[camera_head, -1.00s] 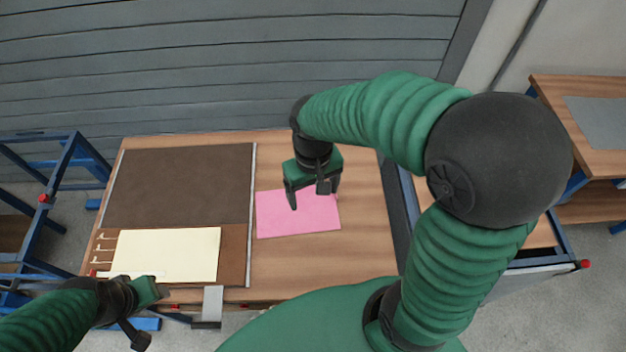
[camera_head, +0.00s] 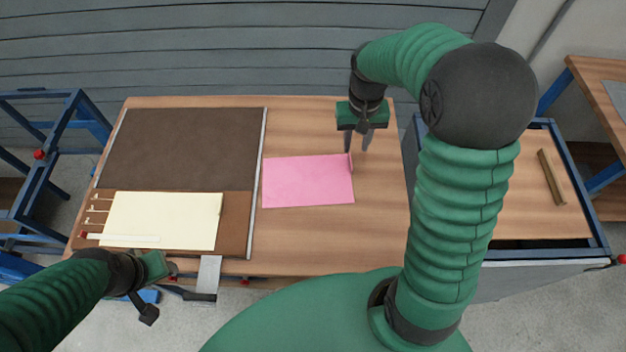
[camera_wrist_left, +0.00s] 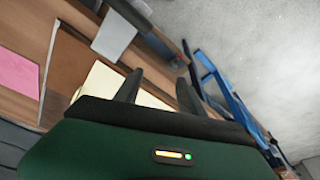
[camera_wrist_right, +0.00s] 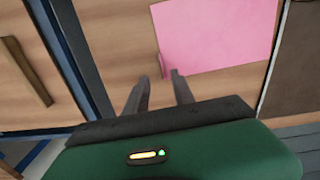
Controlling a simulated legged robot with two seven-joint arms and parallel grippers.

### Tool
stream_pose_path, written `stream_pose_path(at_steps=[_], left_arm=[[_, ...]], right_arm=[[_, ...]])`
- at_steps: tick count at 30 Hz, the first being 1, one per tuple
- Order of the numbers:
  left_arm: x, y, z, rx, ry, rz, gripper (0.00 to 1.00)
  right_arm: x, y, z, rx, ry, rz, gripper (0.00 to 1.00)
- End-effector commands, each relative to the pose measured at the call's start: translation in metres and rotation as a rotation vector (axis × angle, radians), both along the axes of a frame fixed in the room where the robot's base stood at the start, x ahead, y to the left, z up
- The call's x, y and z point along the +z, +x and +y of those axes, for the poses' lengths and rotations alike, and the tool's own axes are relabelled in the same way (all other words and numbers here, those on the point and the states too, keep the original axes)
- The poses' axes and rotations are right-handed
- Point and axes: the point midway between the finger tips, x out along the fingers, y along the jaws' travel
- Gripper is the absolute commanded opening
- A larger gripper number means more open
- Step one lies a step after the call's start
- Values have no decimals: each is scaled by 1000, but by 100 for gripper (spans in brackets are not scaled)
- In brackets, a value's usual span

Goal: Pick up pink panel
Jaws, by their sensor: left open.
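The pink panel (camera_head: 307,182) lies flat on the wooden table, right of the brown board, with a small raised tab at its right edge. It also shows in the right wrist view (camera_wrist_right: 215,35) and at the left edge of the left wrist view (camera_wrist_left: 18,75). My right gripper (camera_head: 357,148) is by the panel's far right corner, fingers pointing down, open and empty. In the right wrist view its fingers (camera_wrist_right: 161,90) are apart, with the tab just beyond them. Whether a finger touches the panel, I cannot tell. My left gripper (camera_wrist_left: 158,88) is open and empty near the table's front left edge.
A brown board (camera_head: 180,148) with a cream sheet (camera_head: 160,220) on it covers the table's left side. A grey plate (camera_head: 209,274) sticks out at the front edge. A blue-framed cart (camera_head: 598,232) with a wooden strip (camera_head: 551,178) stands right. Bare wood surrounds the panel's right side.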

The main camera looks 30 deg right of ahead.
Motion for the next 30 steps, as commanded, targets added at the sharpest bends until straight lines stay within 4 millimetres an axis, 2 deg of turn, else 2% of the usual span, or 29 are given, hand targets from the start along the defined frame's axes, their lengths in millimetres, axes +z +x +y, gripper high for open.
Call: stream_pose_path(at_steps=[1, 7, 13, 16, 22, 29, 30], left_arm=[[-3, 0, 0, 0, 0, 0, 47], [-6, 0, 0, 0, 0, 0, 47], [-13, 0, 0, 0, 0, 0, 47], [-13, 0, 0, 0, 0, 1, 47], [-13, 0, 0, 0, 0, 0, 47], [-13, 0, 0, 0, 0, 0, 47], [-13, 0, 0, 0, 0, 0, 47]], right_arm=[[-12, 0, 0, -1, 2, 4, 30], [-34, 0, 0, 0, 1, 2, 30], [-71, 1, 3, -2, 3, 3, 30], [-78, 2, 3, -1, 2, 0, 30], [-78, 2, 3, -1, 2, -1, 30], [-78, 2, 3, 0, 1, 0, 0], [-78, 2, 3, 0, 1, -1, 0]])
